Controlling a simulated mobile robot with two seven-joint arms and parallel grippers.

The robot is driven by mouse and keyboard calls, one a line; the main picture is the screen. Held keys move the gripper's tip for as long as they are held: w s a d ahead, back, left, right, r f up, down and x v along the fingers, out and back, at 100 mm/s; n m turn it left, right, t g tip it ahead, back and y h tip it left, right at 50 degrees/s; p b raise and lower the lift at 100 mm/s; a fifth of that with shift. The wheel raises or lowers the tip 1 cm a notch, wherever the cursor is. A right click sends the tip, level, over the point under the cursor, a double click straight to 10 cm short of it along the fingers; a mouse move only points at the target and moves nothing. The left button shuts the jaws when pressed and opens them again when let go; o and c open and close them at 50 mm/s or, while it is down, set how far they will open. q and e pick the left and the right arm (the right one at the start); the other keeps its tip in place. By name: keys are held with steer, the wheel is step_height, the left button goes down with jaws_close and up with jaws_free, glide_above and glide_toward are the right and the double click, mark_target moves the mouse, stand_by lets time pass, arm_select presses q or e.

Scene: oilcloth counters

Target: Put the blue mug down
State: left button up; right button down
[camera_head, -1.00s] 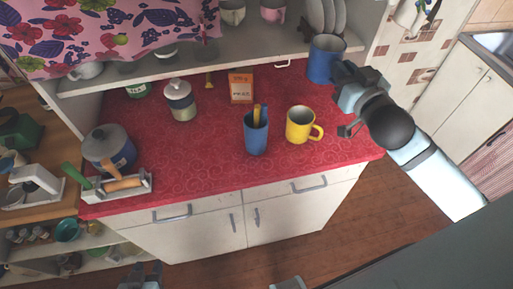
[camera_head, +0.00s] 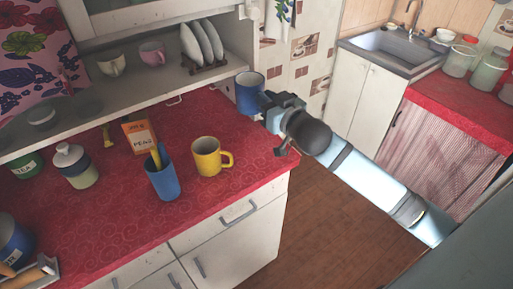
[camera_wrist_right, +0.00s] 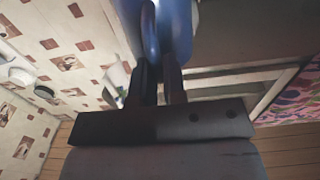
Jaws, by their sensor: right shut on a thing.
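The blue mug (camera_head: 249,96) is at the back right corner of the red counter (camera_head: 100,217), beside the end of the shelf. It looks upright, with its open top showing. My right gripper (camera_head: 268,103) is shut on it from the right. In the right wrist view the two fingers (camera_wrist_right: 158,84) close on a blue part of the mug (camera_wrist_right: 174,30), apparently its handle. I cannot tell whether the mug's base touches the counter. My left gripper is out of view.
A yellow mug (camera_head: 206,158) and a blue cup with a yellow thing in it (camera_head: 163,182) stand nearby on the counter. A peas box (camera_head: 139,136) and a lidded jar (camera_head: 76,167) stand farther left. A plate rack (camera_head: 208,66) is on the shelf.

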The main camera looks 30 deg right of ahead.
steer(key=shift+f+b, duration=0.65)
steer(key=shift+f, duration=7)
steer(key=shift+f, duration=0.2)
steer(key=c, duration=1.2)
jaws_free()
steer(key=shift+s, duration=0.1)
steer(key=shift+r, duration=0.1)
